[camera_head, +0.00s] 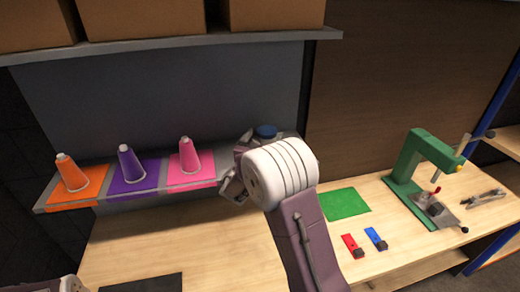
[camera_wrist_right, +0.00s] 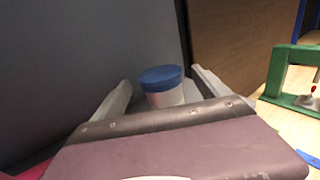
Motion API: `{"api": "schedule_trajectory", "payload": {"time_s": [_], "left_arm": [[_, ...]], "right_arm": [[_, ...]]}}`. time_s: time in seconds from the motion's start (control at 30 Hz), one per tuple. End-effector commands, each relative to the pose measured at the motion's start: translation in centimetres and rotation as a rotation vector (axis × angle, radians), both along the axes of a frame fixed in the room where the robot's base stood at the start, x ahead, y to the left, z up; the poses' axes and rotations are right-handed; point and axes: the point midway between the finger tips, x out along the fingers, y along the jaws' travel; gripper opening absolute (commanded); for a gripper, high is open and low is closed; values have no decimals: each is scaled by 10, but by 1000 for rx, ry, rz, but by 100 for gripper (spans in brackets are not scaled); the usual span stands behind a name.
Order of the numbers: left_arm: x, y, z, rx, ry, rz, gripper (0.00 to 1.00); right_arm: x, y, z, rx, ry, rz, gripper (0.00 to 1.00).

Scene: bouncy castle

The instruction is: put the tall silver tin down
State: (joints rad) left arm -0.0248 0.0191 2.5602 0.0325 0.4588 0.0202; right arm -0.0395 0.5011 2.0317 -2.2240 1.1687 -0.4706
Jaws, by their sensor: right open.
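A pale tin with a blue lid (camera_wrist_right: 162,82) stands upright between the fingers of my right gripper (camera_wrist_right: 165,92) in the right wrist view. Its lower part is hidden by the gripper body. In the head view only the blue lid (camera_head: 265,131) shows, behind my white right wrist. The right gripper (camera_head: 248,160) is open around the tin, at the right end of the wall shelf (camera_head: 215,180). What the tin's base rests on is hidden. A grey-white bit of my left arm (camera_head: 68,284) shows at the bottom left; its jaws cannot be made out.
An orange cone (camera_head: 72,174), a purple cone (camera_head: 131,163) and a pink cone (camera_head: 188,155) stand on matching mats on the shelf. The workbench (camera_head: 180,250) below has a dark mat (camera_head: 142,283), a green mat (camera_head: 344,204), small red and blue items and a green press (camera_head: 408,165).

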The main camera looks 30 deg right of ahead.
Motion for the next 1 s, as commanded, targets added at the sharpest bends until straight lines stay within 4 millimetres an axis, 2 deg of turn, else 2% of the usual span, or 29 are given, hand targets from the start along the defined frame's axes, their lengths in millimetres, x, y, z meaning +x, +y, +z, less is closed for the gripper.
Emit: {"api": "schedule_trajectory", "payload": {"time_s": [0.03, 0.1, 0.3, 0.63, 0.73, 0.77, 0.83, 0.87, 0.9, 0.97, 1.0], "left_arm": [[0, 0, -9, 0, 0, 0, 74], [0, 0, -13, 0, 0, 0, 74], [0, 0, -19, 0, 0, 0, 74], [0, 0, -18, 0, 0, 0, 74], [0, 0, -19, 0, 0, 0, 74], [0, 0, -19, 0, 0, 0, 74], [0, 0, -19, 0, 0, 0, 74], [0, 0, -19, 0, 0, 0, 74], [0, 0, -19, 0, 0, 0, 74], [0, 0, -19, 0, 0, 0, 74], [0, 0, -19, 0, 0, 0, 74]], "right_arm": [[-7, 10, -3, 0, -3, 4, 86], [-18, 19, -3, -1, -1, 3, 86], [-36, 37, -1, -1, -1, 1, 86], [-40, 39, 0, 0, 0, -1, 86], [-51, 30, -11, 62, 10, -48, 86], [-61, 23, -20, 113, 18, -88, 86], [-99, 3, -55, 306, 30, -236, 86], [-120, -2, -74, 414, 30, -319, 86], [-152, -4, -102, 574, 17, -444, 86], [-199, 7, -140, 821, -29, -644, 86], [-227, 22, -162, 982, -77, -781, 86]]}}
